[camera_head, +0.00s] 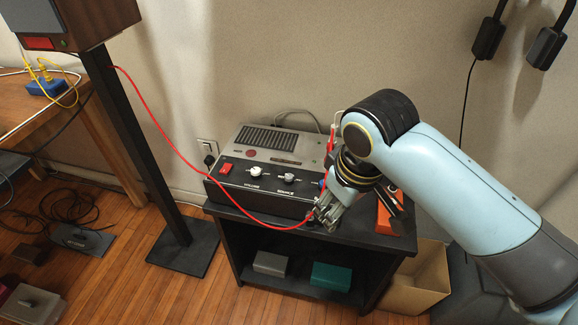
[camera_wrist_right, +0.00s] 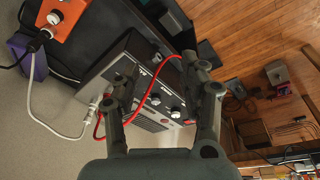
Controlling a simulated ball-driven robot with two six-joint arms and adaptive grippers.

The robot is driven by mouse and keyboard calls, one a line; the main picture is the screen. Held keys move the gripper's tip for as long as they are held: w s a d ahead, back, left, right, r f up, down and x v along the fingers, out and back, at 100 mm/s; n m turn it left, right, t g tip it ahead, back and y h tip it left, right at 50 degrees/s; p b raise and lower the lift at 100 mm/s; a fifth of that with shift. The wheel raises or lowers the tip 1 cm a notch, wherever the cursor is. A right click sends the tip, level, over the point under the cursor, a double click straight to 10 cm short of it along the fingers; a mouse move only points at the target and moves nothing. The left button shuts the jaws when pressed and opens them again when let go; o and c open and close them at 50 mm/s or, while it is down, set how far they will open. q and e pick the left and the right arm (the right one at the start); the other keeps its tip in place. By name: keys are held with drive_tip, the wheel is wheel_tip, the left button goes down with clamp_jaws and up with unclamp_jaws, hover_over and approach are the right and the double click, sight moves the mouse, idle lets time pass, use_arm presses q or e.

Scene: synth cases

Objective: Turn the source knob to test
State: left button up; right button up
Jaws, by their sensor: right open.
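A grey and black amplifier (camera_head: 273,146) stands on a low black cabinet. The source knob (camera_head: 287,177) is the pale knob right of the volume knob (camera_head: 256,171) on its sloped front panel; its pointer direction is too small to read. My right gripper (camera_head: 328,212) is at the amplifier's front right corner, to the right of the source knob and apart from it. In the right wrist view the gripper (camera_wrist_right: 160,78) is open, with the amplifier's panel beyond and between its fingers. Pale knobs show there, but I cannot tell which is source. My left gripper is out of view.
A red cable (camera_head: 180,148) runs from the speaker stand to the amplifier's right end, close by my right gripper. An orange box (camera_head: 388,214) lies on the cabinet's right side. A red switch (camera_head: 226,168) is left of the knobs. A cardboard box (camera_head: 420,278) stands right of the cabinet.

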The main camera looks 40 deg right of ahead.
wheel_tip(320, 180, up, 3)
drive_tip(key=m+g, duration=0.1)
drive_tip(key=g, duration=0.1)
hover_over(289, 176)
drive_tip(key=shift+y, duration=0.4)
wheel_tip(289, 176, down, 11)
drive_tip(key=shift+r+b, duration=0.1)
drive_tip(key=shift+b, duration=1.05)
drive_tip(key=shift+c, duration=0.4)
clamp_jaws()
